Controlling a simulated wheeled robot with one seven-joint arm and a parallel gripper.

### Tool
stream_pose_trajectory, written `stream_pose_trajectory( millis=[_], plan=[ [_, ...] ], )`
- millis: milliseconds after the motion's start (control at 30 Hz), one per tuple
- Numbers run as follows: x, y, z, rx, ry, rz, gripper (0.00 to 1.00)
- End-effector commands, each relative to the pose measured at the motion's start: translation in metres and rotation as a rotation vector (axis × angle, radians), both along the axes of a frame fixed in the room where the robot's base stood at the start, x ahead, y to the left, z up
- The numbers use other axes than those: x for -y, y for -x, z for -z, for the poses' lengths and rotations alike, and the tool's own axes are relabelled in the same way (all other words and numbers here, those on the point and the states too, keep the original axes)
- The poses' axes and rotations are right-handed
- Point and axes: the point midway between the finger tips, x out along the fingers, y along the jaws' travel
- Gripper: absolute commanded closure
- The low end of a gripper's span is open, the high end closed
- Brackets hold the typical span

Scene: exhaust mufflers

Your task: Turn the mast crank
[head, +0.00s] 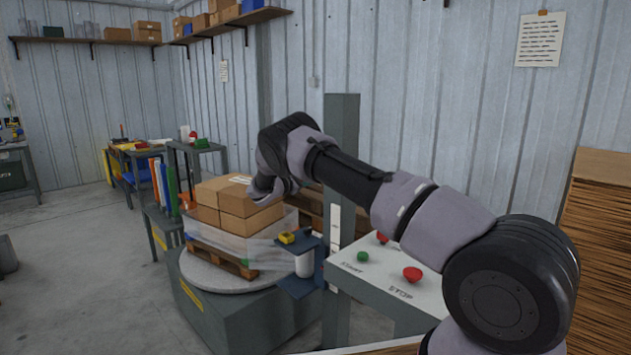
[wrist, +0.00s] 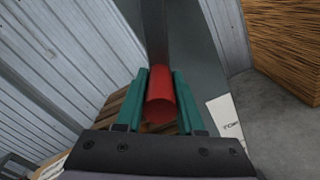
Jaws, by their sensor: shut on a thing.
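In the wrist view, the teal fingers of my gripper (wrist: 159,74) are shut on a red cylindrical grip (wrist: 161,105), one finger on each side. The grip appears to be the handle of the mast crank; its arm is not clear to see. The grey mast (wrist: 187,35) rises behind the grip in this view. In the head view, the upright grey mast (head: 342,120) stands behind my arm. My gripper and the crank are hidden there behind my wrist and forearm.
A console with a green START button (head: 362,257) and a red STOP button (head: 412,274) stands below my arm. Cartons (head: 250,228) on a pallet sit on a round turntable (head: 205,275). A dark blue carriage with a white roll (head: 305,264) is beside them.

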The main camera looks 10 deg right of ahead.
Motion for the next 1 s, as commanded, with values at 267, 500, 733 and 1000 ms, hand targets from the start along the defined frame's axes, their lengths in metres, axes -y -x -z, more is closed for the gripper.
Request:
stream_pose_trajectory(
  millis=[267,500,733,1000],
  plan=[
    [-0.014,-0.018,-0.014,0.214,-0.154,-0.005,1.0],
    [-0.023,-0.029,-0.029,0.398,-0.289,-0.004,1.0],
    [-0.029,-0.038,-0.047,0.573,-0.416,-0.005,1.0],
    [-0.033,-0.043,-0.066,0.753,-0.547,-0.003,1.0]
  ],
)
